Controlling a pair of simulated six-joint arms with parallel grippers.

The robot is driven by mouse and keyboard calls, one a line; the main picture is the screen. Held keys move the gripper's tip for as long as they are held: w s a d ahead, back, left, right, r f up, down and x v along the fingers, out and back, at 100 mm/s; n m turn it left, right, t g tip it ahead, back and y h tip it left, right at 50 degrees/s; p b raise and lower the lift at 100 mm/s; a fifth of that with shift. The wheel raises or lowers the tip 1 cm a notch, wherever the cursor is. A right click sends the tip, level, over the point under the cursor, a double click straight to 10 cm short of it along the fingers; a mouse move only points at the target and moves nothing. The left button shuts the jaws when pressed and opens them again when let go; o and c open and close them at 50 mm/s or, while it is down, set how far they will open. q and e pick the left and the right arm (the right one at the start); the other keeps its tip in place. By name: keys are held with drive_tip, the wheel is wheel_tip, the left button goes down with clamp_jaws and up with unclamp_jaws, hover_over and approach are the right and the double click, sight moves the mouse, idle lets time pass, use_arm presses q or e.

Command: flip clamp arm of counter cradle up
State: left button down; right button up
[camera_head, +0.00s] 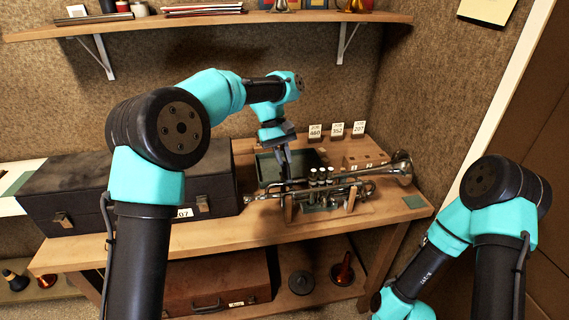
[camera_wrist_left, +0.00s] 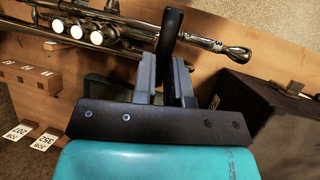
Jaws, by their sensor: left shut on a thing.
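A silver trumpet (camera_head: 378,181) lies across the counter cradle (camera_head: 350,199), whose wooden posts hold it above the bench; it also shows in the left wrist view (camera_wrist_left: 97,33). My left gripper (camera_head: 285,166) is above the mouthpiece side of the trumpet, left of the valves. In the left wrist view its fingers (camera_wrist_left: 165,80) are shut on a dark bar, the clamp arm (camera_wrist_left: 170,30), which crosses in front of the trumpet tubing. The clamp arm's hinge is hidden, and its exact angle cannot be told. My right gripper is out of view.
A dark instrument case (camera_head: 130,185) stands left of the cradle. A green tray (camera_head: 265,168) lies behind it. Number cards (camera_head: 338,130) and a wooden block (camera_head: 362,162) are at the back right.

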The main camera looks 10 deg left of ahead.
use_arm(q)
drive_tip(key=shift+w+a+r+g+h, duration=0.1)
drive_tip(key=shift+w+r+g+h, duration=0.05)
drive_tip(key=shift+w+g, duration=0.25)
drive_tip(key=shift+w+a+r+g+h, duration=0.15)
drive_tip(key=shift+w+g, duration=0.1)
drive_tip(key=shift+g, duration=0.15)
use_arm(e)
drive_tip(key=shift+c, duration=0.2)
